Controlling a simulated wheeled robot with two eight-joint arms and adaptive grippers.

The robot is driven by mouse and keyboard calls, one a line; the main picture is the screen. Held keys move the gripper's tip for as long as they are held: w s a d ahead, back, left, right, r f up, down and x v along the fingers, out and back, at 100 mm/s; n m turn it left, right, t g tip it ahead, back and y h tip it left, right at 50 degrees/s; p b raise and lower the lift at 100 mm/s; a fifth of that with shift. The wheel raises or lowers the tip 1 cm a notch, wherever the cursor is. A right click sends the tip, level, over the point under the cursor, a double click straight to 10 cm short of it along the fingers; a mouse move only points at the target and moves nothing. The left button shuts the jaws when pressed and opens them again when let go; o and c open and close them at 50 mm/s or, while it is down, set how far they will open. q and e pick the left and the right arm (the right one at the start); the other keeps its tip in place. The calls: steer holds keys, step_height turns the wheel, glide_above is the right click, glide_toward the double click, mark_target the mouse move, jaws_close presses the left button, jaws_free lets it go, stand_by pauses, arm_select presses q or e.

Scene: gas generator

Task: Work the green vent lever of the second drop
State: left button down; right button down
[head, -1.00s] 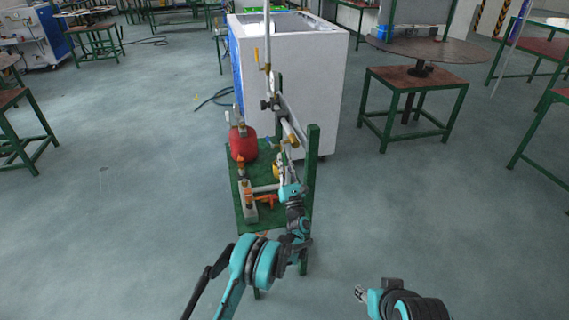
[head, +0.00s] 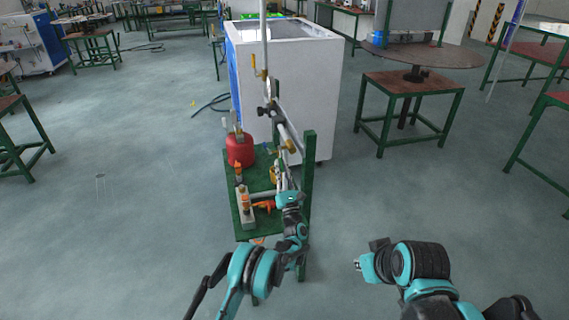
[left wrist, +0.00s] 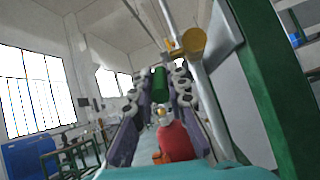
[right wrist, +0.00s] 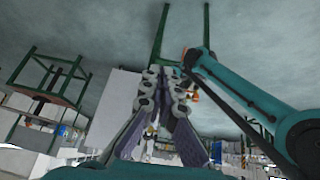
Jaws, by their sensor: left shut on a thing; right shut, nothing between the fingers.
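In the left wrist view the green vent lever (left wrist: 160,82) shows as a short green grip between the two fingers of my left gripper (left wrist: 162,84). The fingers are shut on it. In the head view my left gripper (head: 286,186) is at the pipework above the green bench; the lever itself is too small or hidden to make out there. My right gripper (head: 358,264) is shut and empty, apart from the rig, low at the right. Its closed fingers also show in the right wrist view (right wrist: 165,78).
A red tank (head: 240,148) and orange-handled valves (head: 263,207) stand on the green bench (head: 238,228). A green post (head: 308,165) rises close to my left gripper. A white cabinet (head: 318,75) stands behind.

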steer(key=w+a+r+n+g+y, duration=0.1)
steer(key=w+a+r+n+y, duration=0.3)
steer(key=w, duration=0.6)
steer(key=w+a+r+n+h, duration=0.1)
steer(key=w+a+r+n, duration=0.15)
steer(key=w+n, duration=0.55)
steer(key=w+a+r+n+g+y, duration=0.1)
steer(key=w+a+r+n+y, duration=0.15)
steer(key=w, duration=0.85)
steer(key=w+a+f+n+y, duration=0.2)
steer(key=w+a+f+n, duration=0.4)
steer(key=w+a+f, duration=0.5)
steer(key=w+f, duration=0.1)
steer(key=w, duration=0.2)
steer(key=shift+f+g, duration=0.4)
